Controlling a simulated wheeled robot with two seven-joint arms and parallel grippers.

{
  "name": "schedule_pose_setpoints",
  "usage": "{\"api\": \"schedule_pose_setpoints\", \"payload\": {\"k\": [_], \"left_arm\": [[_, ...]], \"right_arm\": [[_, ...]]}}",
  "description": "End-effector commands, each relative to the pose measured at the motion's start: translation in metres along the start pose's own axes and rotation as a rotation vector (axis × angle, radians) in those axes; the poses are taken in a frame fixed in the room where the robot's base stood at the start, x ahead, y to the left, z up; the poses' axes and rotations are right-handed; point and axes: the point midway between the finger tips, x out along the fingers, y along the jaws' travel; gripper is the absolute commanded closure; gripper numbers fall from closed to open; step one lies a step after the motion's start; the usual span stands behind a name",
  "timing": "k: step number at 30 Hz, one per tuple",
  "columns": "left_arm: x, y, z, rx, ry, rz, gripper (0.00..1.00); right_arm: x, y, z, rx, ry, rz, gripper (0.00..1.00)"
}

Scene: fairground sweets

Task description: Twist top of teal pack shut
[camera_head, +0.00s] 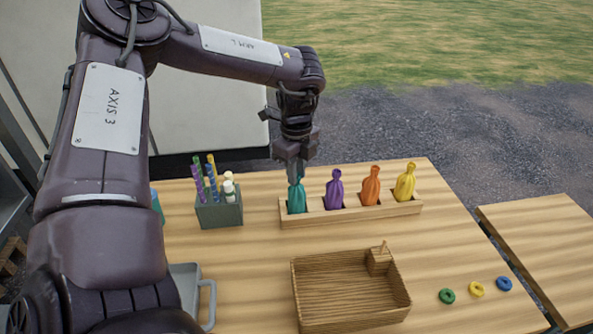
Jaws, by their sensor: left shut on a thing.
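A teal pack (297,201) stands upright in the leftmost slot of a wooden rack (350,215) in the head view. My left gripper (295,179) comes down on it from above and is shut on its narrow top. The fingers hide part of that top, so I cannot tell how far it is twisted. Purple (334,190), orange (371,187) and yellow (405,183) packs stand in the other slots, with narrowed tops. My right gripper is not in the view.
A grey holder (220,214) with coloured sticks and white-topped items stands left of the rack. A wooden tray (350,322) lies in front. Green (447,296), yellow (477,289) and blue (504,284) rings lie at right. A grey metal tray (187,287) is partly behind my arm.

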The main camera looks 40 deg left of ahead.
Motion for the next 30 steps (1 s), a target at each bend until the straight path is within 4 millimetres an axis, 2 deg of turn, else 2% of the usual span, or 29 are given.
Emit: {"api": "schedule_pose_setpoints", "payload": {"k": [28, 30], "left_arm": [[-0.0003, 0.0005, 0.0005, 1.729, -0.002, 0.005, 0.91], [-0.0020, 0.0006, 0.0001, 1.851, 0.001, 0.002, 0.91]], "right_arm": [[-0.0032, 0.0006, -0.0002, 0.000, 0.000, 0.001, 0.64], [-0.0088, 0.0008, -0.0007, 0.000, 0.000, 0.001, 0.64]]}}
